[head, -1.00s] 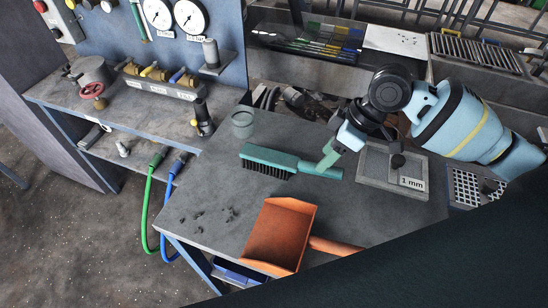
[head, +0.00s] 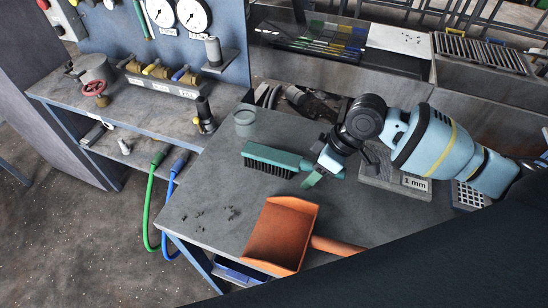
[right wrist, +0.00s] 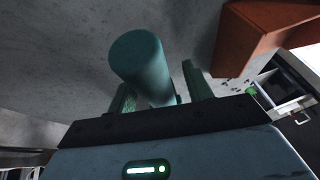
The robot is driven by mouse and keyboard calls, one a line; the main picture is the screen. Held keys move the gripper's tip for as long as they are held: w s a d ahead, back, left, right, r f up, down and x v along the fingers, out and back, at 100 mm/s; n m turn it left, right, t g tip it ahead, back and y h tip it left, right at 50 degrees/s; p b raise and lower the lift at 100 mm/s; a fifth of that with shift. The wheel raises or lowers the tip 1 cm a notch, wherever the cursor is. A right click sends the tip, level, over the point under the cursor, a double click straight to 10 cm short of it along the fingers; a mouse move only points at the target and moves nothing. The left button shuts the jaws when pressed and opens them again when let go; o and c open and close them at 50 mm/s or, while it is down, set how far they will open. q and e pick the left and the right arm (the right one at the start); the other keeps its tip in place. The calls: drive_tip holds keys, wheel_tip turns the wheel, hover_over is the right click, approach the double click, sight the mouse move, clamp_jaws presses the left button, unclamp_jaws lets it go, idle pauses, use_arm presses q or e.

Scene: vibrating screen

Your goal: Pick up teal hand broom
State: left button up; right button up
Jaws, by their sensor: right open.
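The teal hand broom (head: 272,157) lies on the grey bench top, with its dark bristles at the left and its handle pointing right. My right gripper (head: 314,180) is at the handle, just right of the brush head, and hides part of it. In the right wrist view the rounded teal handle (right wrist: 140,58) stands between the two green fingers of the right gripper (right wrist: 160,80). The fingers are apart, with gaps showing, and are not closed on the handle. My left gripper is not in view.
An orange dustpan (head: 282,232) lies in front of the broom, close to the right gripper. A sieve tray marked 1 mm (head: 412,190) is to the right. A clear cup (head: 244,122) stands behind the broom. Small dark crumbs (head: 232,212) lie at the left front.

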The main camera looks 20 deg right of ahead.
drive_tip(key=shift+c, duration=0.2)
drive_tip(key=c, duration=1)
drive_tip(key=shift+r, duration=0.15)
wheel_tip(320, 180, up, 10)
drive_tip(key=shift+f+p, duration=0.1)
drive_tip(key=shift+p, duration=0.3)
drive_tip(key=shift+o, duration=1.3)
drive_tip(key=shift+c, duration=1.4)
